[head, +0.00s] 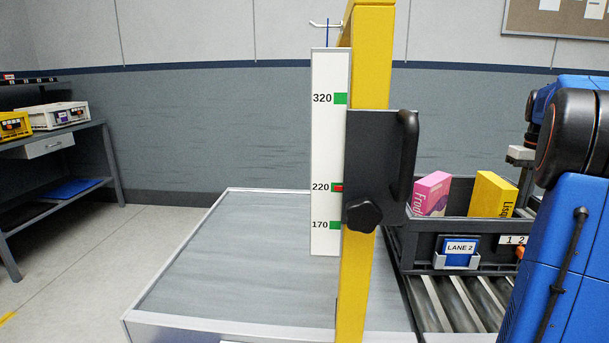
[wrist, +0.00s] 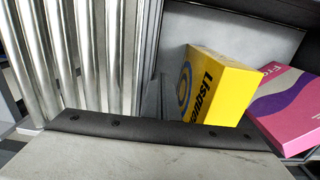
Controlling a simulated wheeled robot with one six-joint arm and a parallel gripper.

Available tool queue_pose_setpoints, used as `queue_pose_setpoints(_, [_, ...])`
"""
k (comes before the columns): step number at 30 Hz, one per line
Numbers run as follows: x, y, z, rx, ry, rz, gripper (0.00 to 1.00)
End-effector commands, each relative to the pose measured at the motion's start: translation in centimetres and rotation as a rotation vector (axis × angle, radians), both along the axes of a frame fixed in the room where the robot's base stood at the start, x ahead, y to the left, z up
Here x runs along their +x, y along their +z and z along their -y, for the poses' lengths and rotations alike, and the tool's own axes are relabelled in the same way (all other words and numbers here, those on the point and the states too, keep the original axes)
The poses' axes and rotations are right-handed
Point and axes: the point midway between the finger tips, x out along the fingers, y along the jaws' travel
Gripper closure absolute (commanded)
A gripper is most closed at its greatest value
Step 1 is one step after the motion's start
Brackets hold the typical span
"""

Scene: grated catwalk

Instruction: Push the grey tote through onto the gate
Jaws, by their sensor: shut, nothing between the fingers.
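The dark grey tote (head: 468,231) stands on the rollers at the right in the head view, right of the yellow gate post (head: 371,70). It holds a pink box and a yellow box. A LANE 2 card is on its front. Its wall (wrist: 151,60) also shows in the wrist view. The post carries a black plate with a handle and knob (head: 375,150); a red mark stands at 220 on the white scale. My gripper (head: 520,154) is shut and empty, above the tote's right part and partly hidden by my blue arm. Contact with the tote cannot be told.
A flat grey-topped table (head: 230,260) with a metal rim lies left of the post, and its top is clear. Rollers (head: 455,303) run under the tote and show in the wrist view (wrist: 95,50). A shelf bench (head: 60,140) with small bins stands far left.

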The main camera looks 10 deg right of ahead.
Motion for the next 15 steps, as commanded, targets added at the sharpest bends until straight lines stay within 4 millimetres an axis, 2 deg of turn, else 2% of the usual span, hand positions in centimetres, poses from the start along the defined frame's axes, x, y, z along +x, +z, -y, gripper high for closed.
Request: queue_pose_setpoints(15, [0.6,0.0,-2.0,0.000,0.002,0.000,1.00])
